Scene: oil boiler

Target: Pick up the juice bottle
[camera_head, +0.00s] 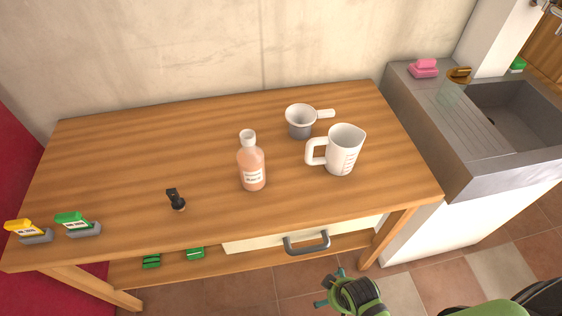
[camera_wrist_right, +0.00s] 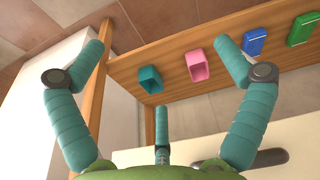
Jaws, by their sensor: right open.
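The bottle is not visible in that view. My left gripper is not in view.
A white measuring jug (camera_head: 343,150) and a small pot (camera_head: 300,122) stand right of the bottle. A black object (camera_head: 175,199) stands to its left. The drawer handle (camera_head: 307,243) juts out at the front. A lower shelf (camera_wrist_right: 180,55) holds small coloured items. A sink (camera_head: 520,115) is at right.

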